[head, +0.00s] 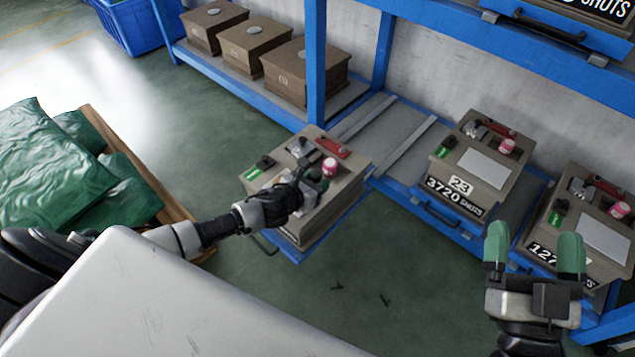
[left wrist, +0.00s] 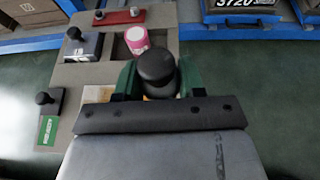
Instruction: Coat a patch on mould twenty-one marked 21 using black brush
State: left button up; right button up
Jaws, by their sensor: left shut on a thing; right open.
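A brown mould (head: 335,208) stands on a pulled-out blue tray at the centre of the head view; its number plate is mostly hidden, so I cannot read it. It also fills the upper left of the left wrist view (left wrist: 165,18). My left gripper (head: 314,180) is over its top, shut on a black round-topped handle (left wrist: 157,72), seemingly the black brush. The handle's lower end is hidden, so I cannot tell whether it touches the mould. A pale patch (left wrist: 97,94) shows beside the left finger. My right gripper (head: 533,252) is open and empty at lower right.
On the mould are a pink-red pot (head: 329,167), a red-handled tool (head: 333,147) and a black-knobbed piece with green label (head: 252,173). Mould 23 (head: 440,160) and another mould stand right. Blue racking lies behind; green sacks (head: 60,165) lie left. Small dark bits lie on open floor.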

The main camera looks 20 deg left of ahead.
pick_arm(q)
jog(key=shift+r+p, duration=0.4)
jog(key=shift+r, duration=0.15)
jog(key=shift+r+p, duration=0.35)
pick_arm(e)
jog(key=shift+w+d+f+g+h, duration=0.1)
jog(key=shift+d+f+g+h, duration=0.2)
jog(key=shift+f+g, duration=0.45)
jog(key=shift+d+f+g+h, duration=0.25)
jog(key=shift+f+g+h, duration=0.1)
jog(key=shift+f+g, duration=0.4)
jog(key=shift+w+d+f+g+h, duration=0.1)
jog(key=shift+d+f+g+h, duration=0.2)
jog(key=shift+f+g, duration=0.45)
jog(key=shift+f, duration=0.15)
